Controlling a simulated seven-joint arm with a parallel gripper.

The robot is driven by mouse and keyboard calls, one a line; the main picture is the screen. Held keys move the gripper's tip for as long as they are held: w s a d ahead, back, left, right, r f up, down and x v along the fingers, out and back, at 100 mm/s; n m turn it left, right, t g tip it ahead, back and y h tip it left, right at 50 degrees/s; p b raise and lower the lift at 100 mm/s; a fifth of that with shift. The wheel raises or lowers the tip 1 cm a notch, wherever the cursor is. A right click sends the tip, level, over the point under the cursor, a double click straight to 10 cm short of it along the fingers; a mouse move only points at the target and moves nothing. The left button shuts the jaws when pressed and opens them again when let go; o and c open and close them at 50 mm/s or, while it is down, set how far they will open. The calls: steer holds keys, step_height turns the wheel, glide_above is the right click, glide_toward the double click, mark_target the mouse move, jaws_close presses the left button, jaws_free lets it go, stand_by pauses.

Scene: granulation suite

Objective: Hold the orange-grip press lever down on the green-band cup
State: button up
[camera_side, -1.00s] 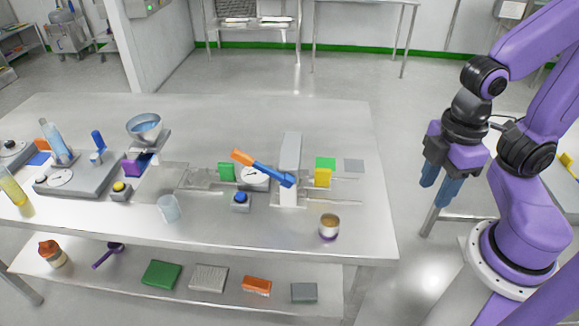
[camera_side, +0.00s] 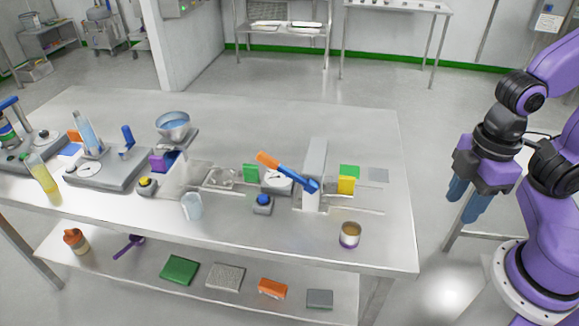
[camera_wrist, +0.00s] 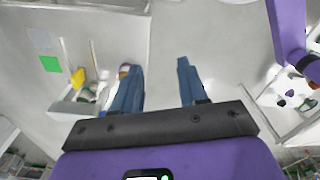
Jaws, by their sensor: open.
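The press lever (camera_side: 290,174) has an orange grip (camera_side: 267,159) and a blue arm, and slants up to the left from the grey press column (camera_side: 316,160). A round white dial (camera_side: 277,183) sits below it. No green-band cup can be made out. A small cup (camera_side: 350,236) with a brownish top and a purple lower band stands right of the press, near the table's front edge. My gripper (camera_side: 462,206) is open and empty, off the table's right end, far from the lever. In the wrist view, its blue fingers (camera_wrist: 160,75) are apart with only floor between them.
A green block (camera_side: 250,173) and a blue button (camera_side: 263,203) stand left of the press, a yellow block (camera_side: 346,185) right of it. A clear beaker (camera_side: 191,206) is near the front edge. The back of the table (camera_side: 250,115) is clear. A lower shelf holds several items.

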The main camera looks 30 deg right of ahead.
stand_by(0.4)
steer(key=shift+a, duration=0.1)
steer(key=c, duration=0.7)
steer(key=shift+w+a+m, duration=0.2)
steer(key=shift+w+m, duration=0.1)
jaws_close()
steer(key=w+a+r+m+t+y, duration=0.1)
steer(key=w+a+r+m, duration=0.1)
steer(key=w+m, duration=0.5)
steer(key=w+a+r+m+t+y, duration=0.1)
steer(key=w+a+m, duration=0.3)
steer(key=w, duration=0.9)
steer(key=w+a+r+m+t+y, duration=0.2)
steer(key=w+a+r+m, duration=0.1)
steer(key=w+m, duration=0.7)
steer(key=shift+a+r, duration=0.15)
steer(key=shift+r, duration=0.1)
